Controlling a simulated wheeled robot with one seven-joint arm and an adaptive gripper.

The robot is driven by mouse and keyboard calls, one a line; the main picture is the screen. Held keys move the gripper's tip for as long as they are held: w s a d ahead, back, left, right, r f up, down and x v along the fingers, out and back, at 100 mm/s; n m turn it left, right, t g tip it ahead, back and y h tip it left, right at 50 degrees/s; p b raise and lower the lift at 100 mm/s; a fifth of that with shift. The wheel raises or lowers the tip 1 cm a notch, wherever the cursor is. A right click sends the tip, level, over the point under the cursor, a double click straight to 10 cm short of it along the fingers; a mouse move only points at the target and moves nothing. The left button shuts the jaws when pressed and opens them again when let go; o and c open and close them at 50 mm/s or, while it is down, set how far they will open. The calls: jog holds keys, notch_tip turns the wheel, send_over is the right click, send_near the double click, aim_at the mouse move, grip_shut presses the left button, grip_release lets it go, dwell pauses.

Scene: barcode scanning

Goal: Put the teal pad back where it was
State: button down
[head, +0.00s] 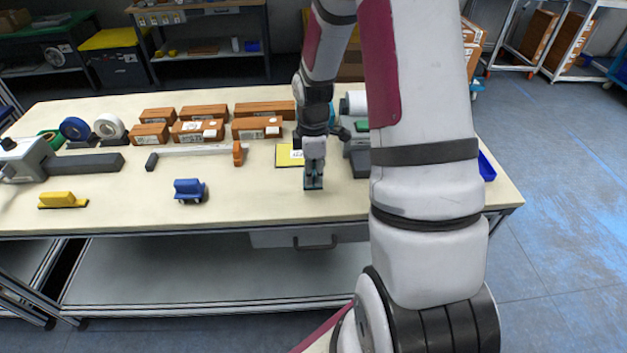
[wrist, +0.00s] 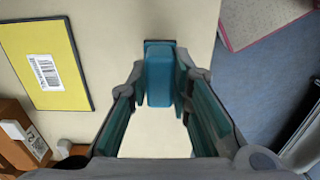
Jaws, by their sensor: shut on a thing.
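The teal pad (wrist: 160,82) is a teal block with a dark edge at its far end. In the wrist view it stands between my two fingertips (wrist: 161,88), and my gripper is shut on it. In the head view my gripper (head: 313,172) points down over the front part of the table, right of centre. The pad (head: 313,184) shows small and dark below the fingers there. I cannot tell whether its underside touches the tabletop.
A yellow panel with a label (head: 287,155) lies just left of my gripper. A blue block (head: 189,189) and a yellow one (head: 63,200) sit farther left. Brown boxes (head: 197,131) stand behind. A grey device (head: 356,150) stands close right. The front strip of tabletop (head: 255,205) is clear.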

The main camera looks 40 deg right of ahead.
aim_at(314, 181)
jog(key=shift+w+d+f, duration=0.15)
jog(key=shift+w+f, duration=0.05)
jog(key=shift+f, duration=0.7)
jog(key=shift+w+d+f, duration=0.1)
jog(key=shift+w+f, duration=0.05)
jog(key=shift+f, duration=0.75)
jog(key=shift+f, duration=0.15)
jog(key=c, duration=1.5)
grip_release()
jog(key=shift+o, duration=0.2)
